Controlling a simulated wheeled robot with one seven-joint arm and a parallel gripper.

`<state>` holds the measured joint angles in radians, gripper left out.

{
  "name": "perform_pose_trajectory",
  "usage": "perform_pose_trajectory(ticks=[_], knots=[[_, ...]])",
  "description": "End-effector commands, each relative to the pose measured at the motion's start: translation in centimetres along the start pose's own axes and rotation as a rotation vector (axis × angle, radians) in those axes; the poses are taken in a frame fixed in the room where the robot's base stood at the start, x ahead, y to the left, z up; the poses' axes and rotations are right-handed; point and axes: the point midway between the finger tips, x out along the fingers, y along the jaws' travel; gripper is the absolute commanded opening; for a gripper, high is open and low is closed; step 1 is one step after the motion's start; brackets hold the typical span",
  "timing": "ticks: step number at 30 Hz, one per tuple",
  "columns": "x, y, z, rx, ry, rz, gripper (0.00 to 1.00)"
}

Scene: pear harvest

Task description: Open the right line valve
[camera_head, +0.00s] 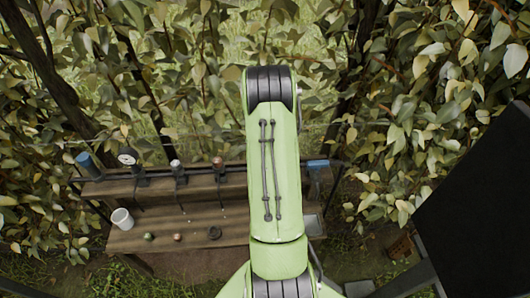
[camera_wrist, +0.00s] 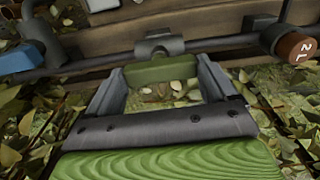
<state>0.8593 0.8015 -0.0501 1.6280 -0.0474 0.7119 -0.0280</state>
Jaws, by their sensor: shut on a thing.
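In the wrist view, a dull green bar-shaped handle (camera_wrist: 161,68) lies crosswise between my fingertips, just below a dark grey valve body (camera_wrist: 160,42) on the pipe. My gripper (camera_wrist: 162,72) is shut on this handle, with one grey finger at each end of it. The handle looks roughly parallel to the pipe. In the head view, my green arm hides the gripper and this valve.
A dark pipe (camera_wrist: 222,43) runs along a wooden bench (camera_head: 180,238). A brown-capped fitting marked "2 L" (camera_wrist: 297,47) is on one side; a blue part (camera_wrist: 22,57) is on the other. A gauge (camera_head: 127,155) and white cup (camera_head: 122,219) stand left. Leafy branches crowd both sides.

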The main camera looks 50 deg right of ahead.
Motion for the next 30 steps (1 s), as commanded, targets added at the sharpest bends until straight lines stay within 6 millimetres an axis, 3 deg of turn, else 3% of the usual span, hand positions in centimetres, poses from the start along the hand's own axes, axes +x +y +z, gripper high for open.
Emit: perform_pose_trajectory(ticks=[2, 3, 6, 12, 16, 30], knots=[[0.0, 0.0, 0.0, -0.004, 0.001, 0.0, 0.55], [0.0, 0.0, 0.0, -0.004, 0.001, 0.0, 0.87], [0.0, 0.0, 0.0, -0.003, 0.0, 0.0, 1.0], [-0.1, 0.0, 0.0, -0.002, 0.0, 0.0, 1.0], [-1.6, 0.0, -0.1, -0.001, 0.002, 0.0, 1.0], [-14.1, 0.0, 0.0, -0.003, 0.003, 0.0, 1.0]])
